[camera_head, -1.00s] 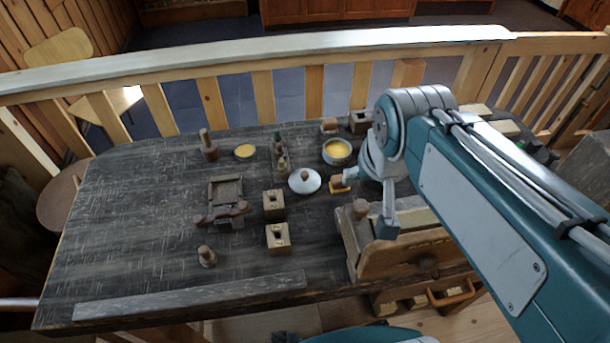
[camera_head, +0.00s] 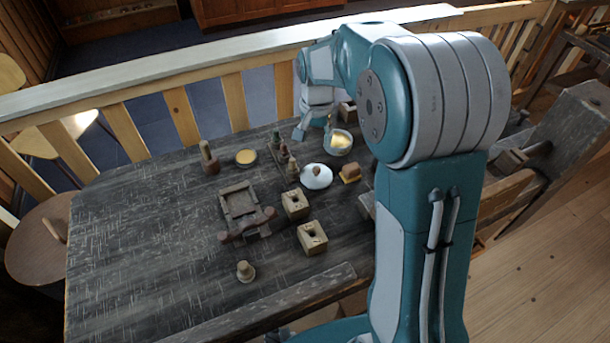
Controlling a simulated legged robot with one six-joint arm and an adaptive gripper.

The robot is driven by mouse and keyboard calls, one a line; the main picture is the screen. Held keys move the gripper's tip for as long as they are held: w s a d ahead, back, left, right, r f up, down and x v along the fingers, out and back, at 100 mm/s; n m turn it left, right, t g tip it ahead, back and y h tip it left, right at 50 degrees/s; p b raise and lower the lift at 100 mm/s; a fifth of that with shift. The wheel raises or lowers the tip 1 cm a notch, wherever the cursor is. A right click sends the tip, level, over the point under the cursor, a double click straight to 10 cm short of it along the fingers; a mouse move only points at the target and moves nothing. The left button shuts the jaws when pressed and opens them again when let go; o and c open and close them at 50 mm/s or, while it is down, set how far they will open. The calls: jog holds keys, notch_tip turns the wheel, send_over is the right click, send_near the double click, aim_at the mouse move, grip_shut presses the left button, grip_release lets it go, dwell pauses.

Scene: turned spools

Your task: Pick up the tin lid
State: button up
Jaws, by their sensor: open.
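My gripper (camera_head: 313,131) is open and empty, beyond the lid and at the left side of the tin. I cannot tell its height above the table, or whether it touches the tin. The lid is in plain view, apart from the gripper.
Turned pegs (camera_head: 283,153) stand left of the lid. Two drilled wooden blocks (camera_head: 312,237) and a wooden cradle (camera_head: 240,203) are nearer. A brown block (camera_head: 350,173) lies right of the lid. A small yellow dish (camera_head: 246,157) is farther left. The left tabletop is clear.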

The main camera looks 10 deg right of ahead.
send_over(316, 168)
jog(key=d, duration=0.1)
notch_tip(316, 168, down, 6)
jog(key=shift+w+f, duration=0.1)
jog(key=shift+w, duration=0.05)
jog(key=shift+a+f, duration=0.2)
jog(key=shift+f, duration=0.05)
jog(key=f, duration=0.2)
jog(key=a+f, duration=0.1)
jog(key=f, duration=0.1)
jog(key=shift+s+f, duration=0.2)
jog(key=shift+f, duration=0.05)
jog(key=shift+d+f, duration=0.25)
jog(key=shift+d, duration=0.3)
jog(key=shift+a, duration=0.15)
jog(key=c, duration=0.7)
jog(key=shift+a, duration=0.25)
grip_shut()
